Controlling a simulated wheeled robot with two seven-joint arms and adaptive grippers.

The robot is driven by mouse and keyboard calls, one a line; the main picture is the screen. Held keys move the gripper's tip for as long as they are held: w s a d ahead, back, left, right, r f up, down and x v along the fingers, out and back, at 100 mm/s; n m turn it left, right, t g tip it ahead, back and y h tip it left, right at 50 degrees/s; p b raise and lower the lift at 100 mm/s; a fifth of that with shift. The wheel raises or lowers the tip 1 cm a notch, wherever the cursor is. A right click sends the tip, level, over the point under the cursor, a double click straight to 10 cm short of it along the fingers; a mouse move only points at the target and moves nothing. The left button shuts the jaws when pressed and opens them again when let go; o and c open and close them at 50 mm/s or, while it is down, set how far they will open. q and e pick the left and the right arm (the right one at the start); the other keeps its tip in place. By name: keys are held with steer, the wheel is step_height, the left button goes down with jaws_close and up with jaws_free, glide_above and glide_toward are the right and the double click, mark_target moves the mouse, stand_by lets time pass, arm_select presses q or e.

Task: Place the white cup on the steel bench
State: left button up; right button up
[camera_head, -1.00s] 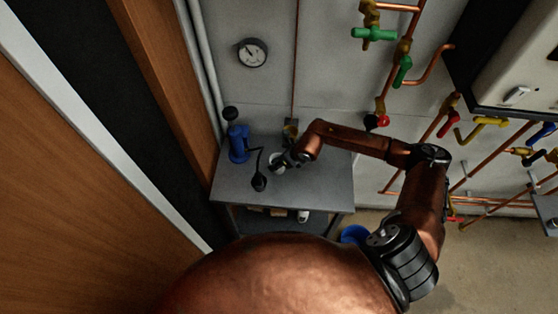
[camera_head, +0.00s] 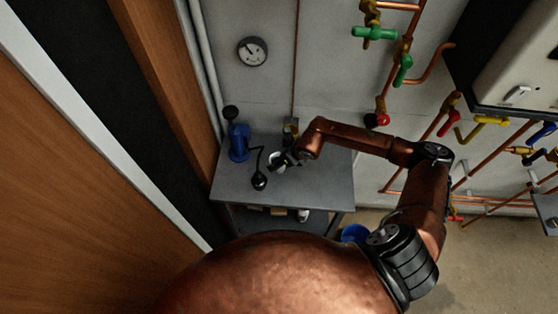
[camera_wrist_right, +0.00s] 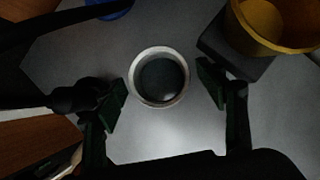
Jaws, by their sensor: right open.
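The white cup (camera_wrist_right: 160,77) stands upright on the steel bench (camera_wrist_right: 176,137) in the right wrist view, seen from above with a dark inside. In the head view the cup (camera_head: 273,157) is a small pale shape at the end of my right arm, partly covered by the gripper. My right gripper (camera_wrist_right: 168,88) is open, with one finger on each side of the cup and a visible gap at both sides. The steel bench (camera_head: 325,186) also shows in the head view. My left gripper is in neither view.
A blue pump-like tool (camera_head: 239,143) with a black hose stands on the bench left of the cup. A brass-coloured vessel (camera_wrist_right: 275,25) on a dark block is close to the right finger. A wall gauge (camera_head: 252,52) and copper pipes are behind. The bench's front right is clear.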

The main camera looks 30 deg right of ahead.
steer(key=v, duration=1.1)
steer(key=shift+b, duration=0.45)
